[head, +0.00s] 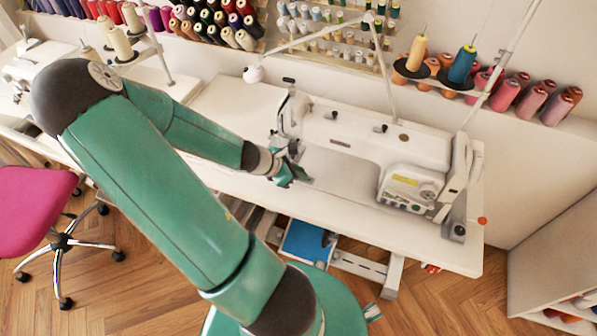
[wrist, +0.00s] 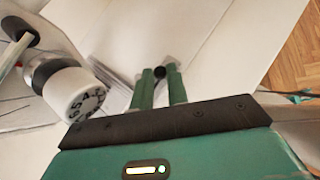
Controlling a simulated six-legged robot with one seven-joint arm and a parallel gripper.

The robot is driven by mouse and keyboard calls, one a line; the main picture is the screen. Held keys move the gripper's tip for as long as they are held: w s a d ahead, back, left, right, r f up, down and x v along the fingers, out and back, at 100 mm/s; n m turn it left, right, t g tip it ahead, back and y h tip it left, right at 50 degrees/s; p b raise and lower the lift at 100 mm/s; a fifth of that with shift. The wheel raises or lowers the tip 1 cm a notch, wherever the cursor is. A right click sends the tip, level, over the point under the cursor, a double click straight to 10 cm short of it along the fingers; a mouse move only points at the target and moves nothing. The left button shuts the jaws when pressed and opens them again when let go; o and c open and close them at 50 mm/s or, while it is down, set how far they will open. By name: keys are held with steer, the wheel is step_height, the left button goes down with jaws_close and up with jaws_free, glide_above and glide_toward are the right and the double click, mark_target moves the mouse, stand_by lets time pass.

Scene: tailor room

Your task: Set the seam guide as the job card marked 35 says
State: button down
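My gripper (head: 290,174) is at the left end of the white sewing machine (head: 345,130), low beside its needle end. In the wrist view its two green fingers (wrist: 159,74) stand a narrow gap apart. A small round black knob (wrist: 159,71) sits between the fingertips and nearly fills the gap. I cannot tell whether the fingers press on it. The knob may belong to the seam guide, whose body and scale I cannot make out. I cannot see a job card marked 35 in either view.
A white numbered dial (wrist: 84,96) is close left of my fingers. The machine stands on a white table (head: 240,112). Thread spools (head: 215,25) line the wall behind. A thread stand (head: 440,65) rises behind the machine.

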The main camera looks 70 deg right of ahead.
steer(key=shift+w, duration=0.15)
steer(key=c, duration=1.4)
jaws_free()
steer(key=v, duration=1.3)
steer(key=shift+w+r, duration=0.2)
steer(key=shift+r, duration=0.1)
steer(key=shift+w+a, duration=0.1)
steer(key=shift+a, duration=0.1)
